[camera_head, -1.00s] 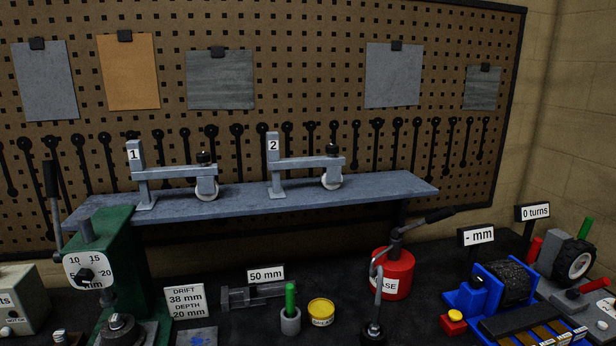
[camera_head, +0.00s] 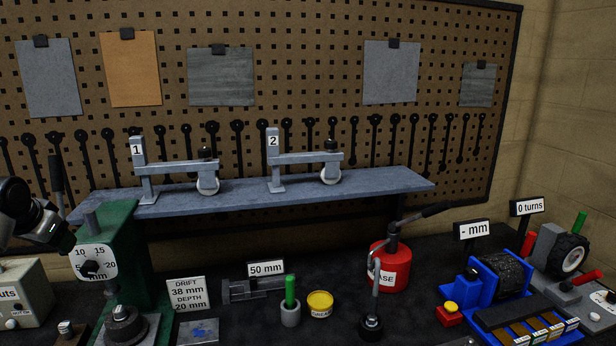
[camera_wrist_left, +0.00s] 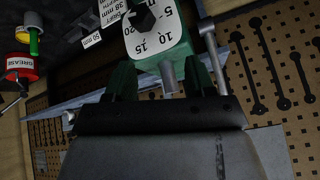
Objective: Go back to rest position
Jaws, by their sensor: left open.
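My left arm comes in at the left edge of the head view, with a black round joint and the grey and black left gripper (camera_head: 47,230) in front of the pegboard, beside the green press (camera_head: 122,250). In the left wrist view the left gripper (camera_wrist_left: 163,75) is open, its two fingers apart with nothing held between them. The press with its white dial (camera_wrist_left: 158,35) lies beyond the fingers there. My right gripper is in neither view.
A grey shelf (camera_head: 380,184) carries two caster brackets, 1 (camera_head: 175,168) and 2 (camera_head: 305,163). On the bench are a red grease can (camera_head: 388,268), a yellow tin (camera_head: 320,304), a blue roller device (camera_head: 500,280) and a grey-white box (camera_head: 22,290) at the left.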

